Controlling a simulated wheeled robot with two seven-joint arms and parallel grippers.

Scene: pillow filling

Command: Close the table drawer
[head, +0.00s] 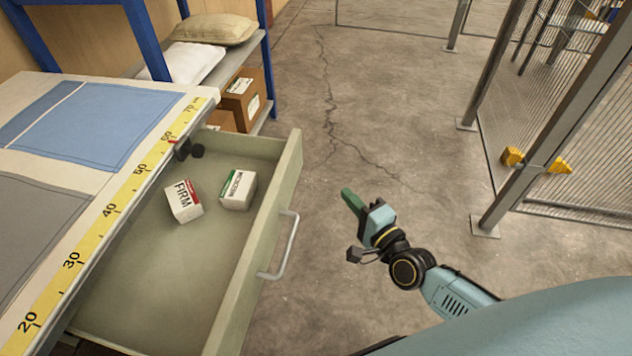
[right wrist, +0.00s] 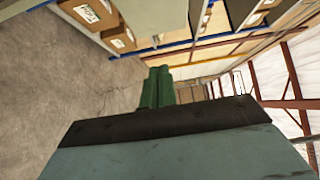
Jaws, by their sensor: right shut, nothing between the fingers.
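The table drawer (head: 255,235) is pulled out from under the table (head: 20,85) at the left in the head view. Its front panel carries a metal bar handle (head: 284,247). Two small white boxes lie inside, one marked FIRM (head: 184,202) and one with a green band (head: 238,189). My right gripper (head: 350,199) is to the right of the drawer front, over the floor, apart from the handle. Its green fingers (right wrist: 158,88) are together and empty in the right wrist view. My left gripper is not in view.
A shelf rack (head: 212,72) with pillows (head: 212,28) and cardboard boxes (head: 243,97) stands behind the table. A mesh fence (head: 560,110) with metal posts stands at the right. The concrete floor (head: 330,120) between drawer and fence is clear.

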